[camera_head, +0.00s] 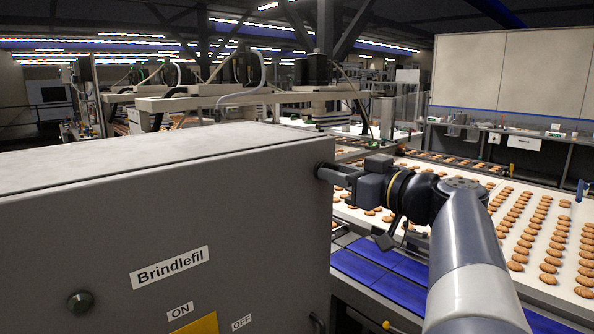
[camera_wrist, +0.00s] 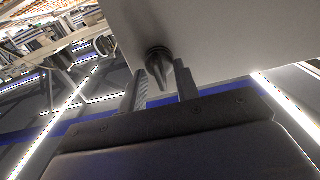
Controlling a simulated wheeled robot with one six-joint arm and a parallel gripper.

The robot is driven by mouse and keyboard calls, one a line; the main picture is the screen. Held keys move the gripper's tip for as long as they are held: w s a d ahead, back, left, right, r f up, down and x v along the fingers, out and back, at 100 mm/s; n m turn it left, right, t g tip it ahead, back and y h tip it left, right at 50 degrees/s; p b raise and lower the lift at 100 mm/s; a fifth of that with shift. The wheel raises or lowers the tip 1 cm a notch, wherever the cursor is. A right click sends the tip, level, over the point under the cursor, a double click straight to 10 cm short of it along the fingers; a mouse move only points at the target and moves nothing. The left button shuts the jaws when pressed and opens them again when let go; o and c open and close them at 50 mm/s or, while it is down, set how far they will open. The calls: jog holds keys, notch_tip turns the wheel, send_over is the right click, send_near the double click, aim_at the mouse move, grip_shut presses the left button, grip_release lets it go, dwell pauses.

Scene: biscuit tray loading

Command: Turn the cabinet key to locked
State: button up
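The grey cabinet (camera_head: 90,240) fills the left of the head view, with a "Brindlefil" label on its front. In the wrist view its pale panel (camera_wrist: 225,35) carries a dark round fitting with a tapered handle, which looks like the key (camera_wrist: 158,62). My gripper (camera_head: 326,172) is at the cabinet's upper right edge in the head view, where it hides the key. In the wrist view my gripper (camera_wrist: 162,72) has its two fingers apart, one on each side of the key. I see no clear contact. I cannot read the lock's marks.
A yellow plate (camera_head: 197,325) lies between the ON and OFF labels, with a dark round button (camera_head: 80,302) to the left. Behind my arm, trays of biscuits (camera_head: 545,235) and a blue conveyor (camera_head: 380,272) run beside the cabinet. The space above the cabinet top is clear.

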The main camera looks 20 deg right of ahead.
grip_shut()
dwell(0.3)
jog(key=shift+m+b, duration=0.3)
jog(key=shift+b, duration=0.05)
jog(key=m, duration=0.8)
jog(key=m+b, duration=0.1)
jog(key=m, duration=0.8)
jog(key=shift+d+f, duration=0.15)
jog(key=shift+m, duration=0.3)
dwell(0.3)
